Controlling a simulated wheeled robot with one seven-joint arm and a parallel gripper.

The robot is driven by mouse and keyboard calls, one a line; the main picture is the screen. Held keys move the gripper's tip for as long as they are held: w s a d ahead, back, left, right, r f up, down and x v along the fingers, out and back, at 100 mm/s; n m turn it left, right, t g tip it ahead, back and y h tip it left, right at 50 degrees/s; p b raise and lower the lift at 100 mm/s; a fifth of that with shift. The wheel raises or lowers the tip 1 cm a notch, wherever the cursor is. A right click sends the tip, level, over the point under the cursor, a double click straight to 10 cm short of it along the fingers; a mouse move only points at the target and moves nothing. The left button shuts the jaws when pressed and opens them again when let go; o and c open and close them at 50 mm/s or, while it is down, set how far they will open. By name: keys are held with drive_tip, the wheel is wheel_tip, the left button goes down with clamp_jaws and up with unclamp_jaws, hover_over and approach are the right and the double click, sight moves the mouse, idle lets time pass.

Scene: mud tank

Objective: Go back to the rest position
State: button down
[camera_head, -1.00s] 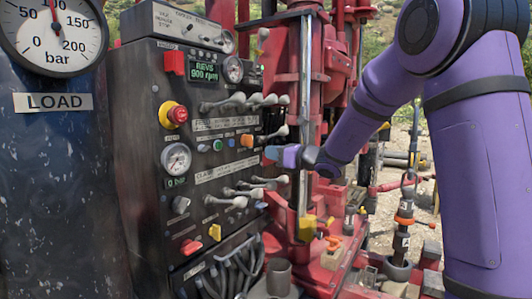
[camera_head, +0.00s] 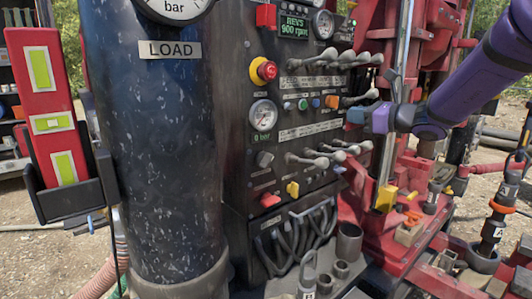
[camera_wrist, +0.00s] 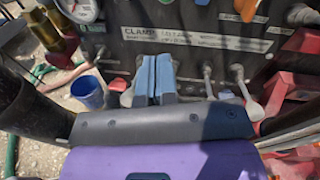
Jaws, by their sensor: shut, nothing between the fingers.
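My gripper (camera_head: 362,116) is in front of the right part of the black control panel (camera_head: 247,172), close to the panel's levers in the picture. Its blue fingers are together with nothing between them, and they also show shut in the wrist view (camera_wrist: 154,78). In the wrist view the fingers point at the panel, below the CLAMP label (camera_wrist: 145,33), with grey levers (camera_wrist: 252,98) on their right. I cannot tell whether the fingers touch a lever. My purple arm reaches in from the right in the head view.
A dark tank marked LOAD (camera_head: 150,150) stands left of the panel. A red box with yellow-green strips (camera_head: 46,105) is at far left. A blue bucket (camera_wrist: 88,92) stands on the ground.

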drive_tip(key=s+a+f+n+g+h, duration=0.1)
drive_tip(key=s+a+n+g+h, duration=0.2)
drive_tip(key=s+n, duration=0.6)
drive_tip(key=s+a+f+n+g, duration=0.1)
drive_tip(key=s+a+n+g, duration=0.35)
drive_tip(key=s, duration=0.95)
drive_tip(key=s+d+f+n+h, duration=0.4)
drive_tip(key=s+d+n+h, duration=0.4)
drive_tip(key=s, duration=0.6)
drive_tip(key=d+n, duration=0.2)
drive_tip(key=n, duration=0.1)
drive_tip(key=shift+s+d+n+h, duration=0.25)
drive_tip(key=shift+n+h, duration=0.1)
drive_tip(key=shift+h, duration=0.05)
